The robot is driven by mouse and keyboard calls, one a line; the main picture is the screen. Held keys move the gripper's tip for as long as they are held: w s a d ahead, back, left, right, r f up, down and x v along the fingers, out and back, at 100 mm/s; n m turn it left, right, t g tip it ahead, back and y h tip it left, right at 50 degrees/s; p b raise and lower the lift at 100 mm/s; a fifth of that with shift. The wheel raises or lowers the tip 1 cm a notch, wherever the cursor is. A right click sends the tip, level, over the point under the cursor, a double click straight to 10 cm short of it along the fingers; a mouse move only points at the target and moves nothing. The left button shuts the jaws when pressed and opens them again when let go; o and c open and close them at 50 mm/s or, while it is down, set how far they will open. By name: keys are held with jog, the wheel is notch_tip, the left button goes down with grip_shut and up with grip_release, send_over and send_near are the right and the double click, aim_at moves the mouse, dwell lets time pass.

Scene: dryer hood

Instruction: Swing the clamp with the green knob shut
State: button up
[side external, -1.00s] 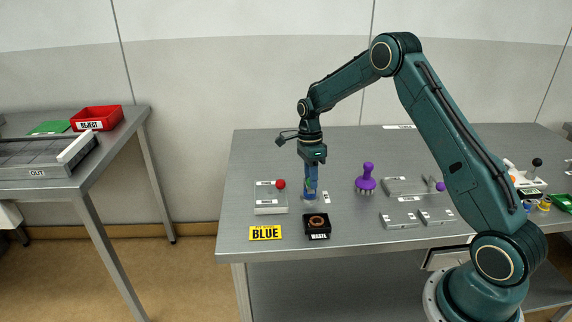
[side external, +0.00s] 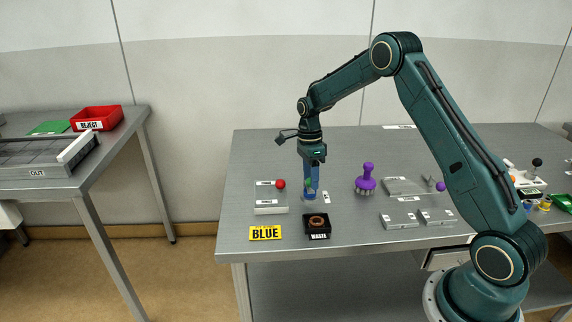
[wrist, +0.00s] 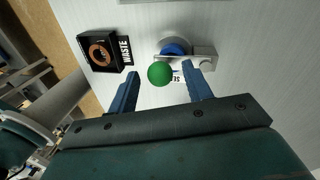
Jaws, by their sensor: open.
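The green knob (wrist: 160,74) is a round ball in the wrist view. It appears between the two blue fingers of my open gripper (wrist: 162,74), with a gap on either side. Whether the fingers are at the knob's height is unclear. Just beyond it is the clamp's light grey base (wrist: 204,56), with a blue round piece (wrist: 174,48) in a pale ring. The clamp's arm is mostly hidden under the knob. In the side external view my gripper (side external: 311,192) points down over this station, and its fingers cover most of it.
A black WASTE tray (side external: 318,225) holding a copper-coloured ring is close by. A purple-handled tool (side external: 366,180) and grey blocks (side external: 400,220) are to the right.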

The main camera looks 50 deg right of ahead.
notch_tip(320, 180, up, 13)
jog(key=w+d, duration=0.1)
jog(key=w, duration=0.1)
jog(key=shift+d+r, duration=0.2)
jog(key=shift+d, duration=0.05)
dwell(0.5)
jog(key=s+a+r+n+t, duration=0.3)
jog(key=s+a+r+n, duration=0.9)
jog(key=s+r, duration=0.1)
jog(key=s+a+f+n+t, duration=0.1)
jog(key=s+a+n+t, duration=0.1)
jog(key=s+n, duration=0.4)
jog(key=s+a+f+n+t+h, duration=0.1)
jog(key=s+a+n+t, duration=0.1)
jog(key=s+n, duration=0.5)
jog(key=shift+s+a+f, duration=0.35)
jog(key=shift+s+a, duration=0.1)
jog(key=shift+s, duration=2.65)
